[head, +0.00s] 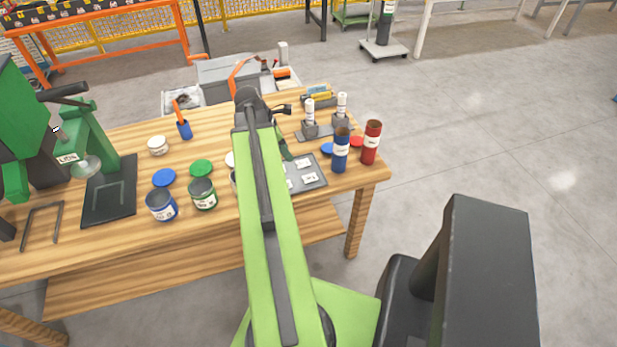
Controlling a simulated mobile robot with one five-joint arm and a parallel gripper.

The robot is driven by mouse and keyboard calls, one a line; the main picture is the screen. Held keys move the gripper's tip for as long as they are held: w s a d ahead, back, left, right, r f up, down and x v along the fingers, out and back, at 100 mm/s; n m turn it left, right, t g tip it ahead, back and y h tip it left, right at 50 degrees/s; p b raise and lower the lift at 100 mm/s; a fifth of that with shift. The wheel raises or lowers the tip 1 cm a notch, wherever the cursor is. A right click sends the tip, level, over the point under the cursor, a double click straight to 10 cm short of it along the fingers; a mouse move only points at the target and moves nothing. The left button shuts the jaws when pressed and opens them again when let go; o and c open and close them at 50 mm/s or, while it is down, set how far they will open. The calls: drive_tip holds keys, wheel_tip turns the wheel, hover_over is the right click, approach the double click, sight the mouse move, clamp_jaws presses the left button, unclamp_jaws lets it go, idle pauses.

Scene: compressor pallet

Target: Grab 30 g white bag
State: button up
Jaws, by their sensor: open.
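Small white bags lie on a grey tray (319,184) near the front right of the wooden table. One white bag (310,178) lies toward the tray's right side and another white bag (304,166) lies behind it. Their printed weights are too small to read, so I cannot tell which is 30 g. My gripper (287,154) is open and shows small beside my green arm, over or near the back left of the tray. My arm hides the tray's left part. I cannot tell the gripper's height above the bags.
A blue cylinder (341,151) and a red cylinder (371,143) stand right of the tray. White-topped bottles (309,113) stand behind it. A blue can (161,205) and a green can (202,194) stand left of my arm. A green press (85,140) stands further left.

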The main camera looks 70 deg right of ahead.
drive_tip(key=s, duration=0.1)
drive_tip(key=b, duration=1.2)
hover_over(310, 177)
drive_tip(key=w+a, duration=0.2)
drive_tip(key=f, duration=1.1)
drive_tip(key=shift+w+f, duration=0.2)
drive_tip(key=b+x, duration=0.4)
drive_tip(key=x, duration=0.1)
drive_tip(key=shift+s+d+f, duration=0.1)
drive_tip(key=shift+s+d, duration=0.05)
drive_tip(key=shift+s, duration=0.05)
drive_tip(key=shift+r, duration=0.2)
clamp_jaws()
